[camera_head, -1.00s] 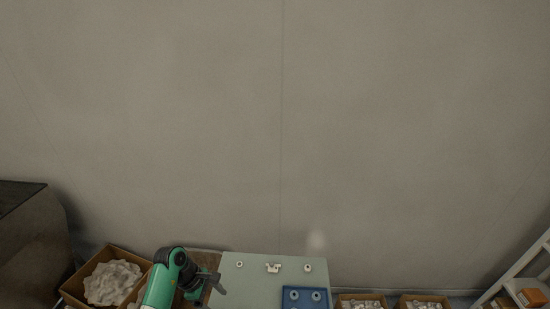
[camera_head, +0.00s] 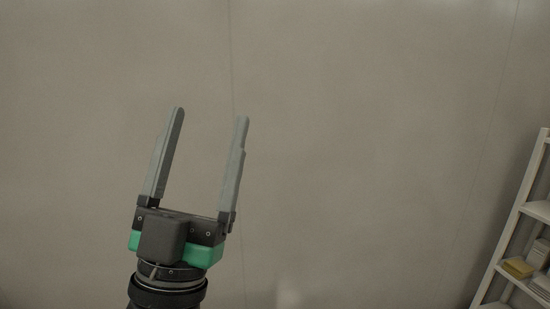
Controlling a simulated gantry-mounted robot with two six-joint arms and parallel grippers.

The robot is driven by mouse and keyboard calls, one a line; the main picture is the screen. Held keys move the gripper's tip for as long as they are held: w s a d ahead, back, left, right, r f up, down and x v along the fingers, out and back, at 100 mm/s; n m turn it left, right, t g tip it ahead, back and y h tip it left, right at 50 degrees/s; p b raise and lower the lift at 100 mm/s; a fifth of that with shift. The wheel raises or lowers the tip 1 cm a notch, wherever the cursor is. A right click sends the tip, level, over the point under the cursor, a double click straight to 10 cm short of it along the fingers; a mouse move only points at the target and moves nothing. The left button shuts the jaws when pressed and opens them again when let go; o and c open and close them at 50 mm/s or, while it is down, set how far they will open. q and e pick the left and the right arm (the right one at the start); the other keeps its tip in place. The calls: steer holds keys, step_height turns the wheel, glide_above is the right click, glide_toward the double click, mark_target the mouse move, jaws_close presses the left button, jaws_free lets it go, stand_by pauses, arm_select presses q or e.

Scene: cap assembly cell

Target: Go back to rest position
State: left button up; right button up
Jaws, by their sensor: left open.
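My left gripper (camera_head: 209,115) points upward in the lower left part of the head view, in front of the bare wall. Its two long grey fingers are wide apart with nothing between them. Its dark and green body and the black wrist below it show down to the bottom edge. My right gripper is not in view. The work table and its parts are out of view.
A plain grey wall (camera_head: 370,140) fills most of the view. A white shelf rack (camera_head: 508,240) stands at the right edge, with a yellow item (camera_head: 518,267) and other small things on it. The space around the gripper looks clear.

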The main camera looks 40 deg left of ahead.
arm_select(q)
steer(key=w+d+m+h, duration=0.1)
steer(key=d+m+h, duration=0.1)
steer(key=d+h, duration=0.6)
steer(key=h, duration=0.5)
steer(key=shift+w+d+f+m+h, duration=0.25)
steer(key=shift+d+f+m+h, duration=0.05)
steer(key=shift+d+f+m, duration=0.1)
steer(key=shift+r, duration=0.15)
step_height(320, 180, up, 15)
steer(key=p, duration=1.5)
